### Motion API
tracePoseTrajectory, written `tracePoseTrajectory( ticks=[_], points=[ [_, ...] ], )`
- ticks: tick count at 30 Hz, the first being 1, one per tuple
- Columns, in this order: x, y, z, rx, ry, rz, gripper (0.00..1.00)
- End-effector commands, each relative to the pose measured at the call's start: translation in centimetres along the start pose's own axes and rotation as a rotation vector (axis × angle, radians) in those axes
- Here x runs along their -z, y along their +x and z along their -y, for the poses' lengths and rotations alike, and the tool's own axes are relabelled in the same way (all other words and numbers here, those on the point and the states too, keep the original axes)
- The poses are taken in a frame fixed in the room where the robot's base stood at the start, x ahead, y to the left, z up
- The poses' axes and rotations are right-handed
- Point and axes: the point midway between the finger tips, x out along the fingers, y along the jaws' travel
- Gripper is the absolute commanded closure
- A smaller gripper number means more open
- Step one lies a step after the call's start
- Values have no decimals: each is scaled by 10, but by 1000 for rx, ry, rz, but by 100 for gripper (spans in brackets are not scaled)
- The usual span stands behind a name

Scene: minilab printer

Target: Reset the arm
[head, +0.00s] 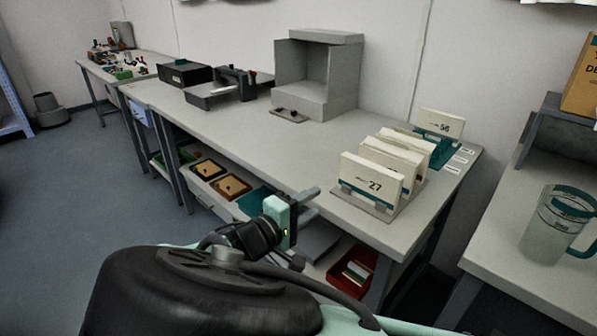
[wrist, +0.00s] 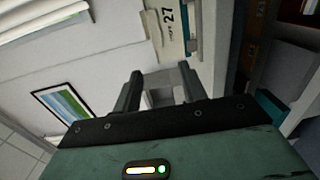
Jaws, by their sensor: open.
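My gripper (head: 310,204) is in front of the long grey table (head: 255,122), near its front edge. Its two fingers point to the right in the head view and stand apart with nothing between them. In the wrist view my gripper (wrist: 160,84) shows both fingers spread, with a pale scene behind the gap. The arm is mine and reaches from the bottom of the head view. The upright white card marked 27 (head: 371,180) stands on the table to the right of my gripper, apart from it. The card also shows in the wrist view (wrist: 170,32).
More white cards (head: 398,158) stand behind the 27 card. A teal holder with card 56 (head: 441,124) is at the table's far right. A grey open box (head: 343,85) stands at the back. A red bin (head: 352,270) sits below. A clear jug (head: 556,225) stands on the right table.

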Motion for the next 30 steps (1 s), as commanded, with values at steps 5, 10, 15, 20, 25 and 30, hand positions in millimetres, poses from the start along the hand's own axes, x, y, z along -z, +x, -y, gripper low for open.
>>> tracePoseTrajectory(
  ticks=[5,10,15,20,25,30],
  points=[
    [-51,27,19,274,-60,171,58],
    [-112,16,34,667,-115,316,58],
    [-155,-21,20,1021,-118,354,58],
    [-188,-59,-12,1288,-83,306,58],
    [-222,-93,-53,1477,-18,194,58],
    [-251,-114,-78,1551,44,81,58]
  ],
)
